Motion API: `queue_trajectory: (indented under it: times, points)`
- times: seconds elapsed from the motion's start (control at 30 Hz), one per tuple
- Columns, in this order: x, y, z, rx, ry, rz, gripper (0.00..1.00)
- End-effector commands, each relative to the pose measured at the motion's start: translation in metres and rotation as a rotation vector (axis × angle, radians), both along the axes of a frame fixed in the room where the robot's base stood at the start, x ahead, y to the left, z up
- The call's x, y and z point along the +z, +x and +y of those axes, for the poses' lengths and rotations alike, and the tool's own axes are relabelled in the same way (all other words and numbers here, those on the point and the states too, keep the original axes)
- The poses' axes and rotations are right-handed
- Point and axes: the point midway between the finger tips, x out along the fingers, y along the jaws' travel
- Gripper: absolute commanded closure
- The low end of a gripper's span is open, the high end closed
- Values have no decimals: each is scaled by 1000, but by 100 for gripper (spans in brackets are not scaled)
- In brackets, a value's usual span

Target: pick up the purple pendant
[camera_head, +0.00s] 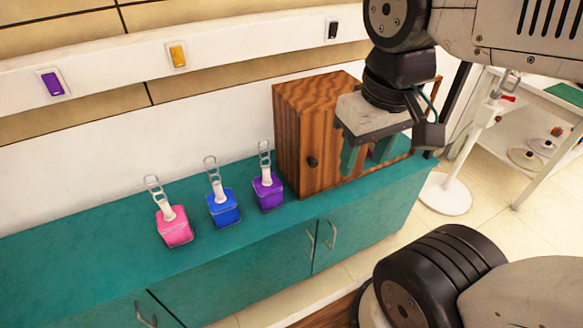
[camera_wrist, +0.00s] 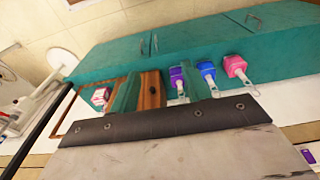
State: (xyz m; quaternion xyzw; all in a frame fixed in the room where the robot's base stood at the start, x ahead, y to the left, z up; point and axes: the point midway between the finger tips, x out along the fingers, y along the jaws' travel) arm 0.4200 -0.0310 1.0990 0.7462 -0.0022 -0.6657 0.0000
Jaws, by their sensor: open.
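The purple pendant (camera_head: 268,191) stands upright on the teal counter, its white stem and loop rising from the cube. It is right of a blue pendant (camera_head: 223,208) and a pink pendant (camera_head: 173,228). In the wrist view the purple pendant (camera_wrist: 178,77) shows beyond the finger area, beside the blue pendant (camera_wrist: 207,70) and pink pendant (camera_wrist: 236,66). My gripper (camera_head: 370,156) is open and empty, with green fingers pointing down. In the head view it appears right of the purple pendant, in front of the wooden cabinet, apart from the pendants.
A striped wooden cabinet (camera_head: 305,125) with a dark knob stands on the teal counter (camera_head: 110,250), right beside the purple pendant. Purple (camera_head: 52,84), orange (camera_head: 178,56) and black (camera_head: 333,30) switches line the wall. A white stand (camera_head: 450,188) and side table (camera_head: 553,108) are at right.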

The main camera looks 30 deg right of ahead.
Motion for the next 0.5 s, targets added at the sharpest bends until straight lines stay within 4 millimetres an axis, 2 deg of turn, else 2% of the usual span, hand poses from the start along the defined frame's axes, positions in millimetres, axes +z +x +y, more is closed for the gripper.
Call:
queue_trajectory:
  times: [0.13, 0.27, 0.37, 0.5]
  points:
    - [-11, 4, -2, -12, 1, 60, 53]
    - [-35, 13, -6, -22, -2, 187, 53]
    - [-59, 28, -18, -36, -16, 261, 53]
    - [-99, 60, -33, -35, -44, 288, 53]
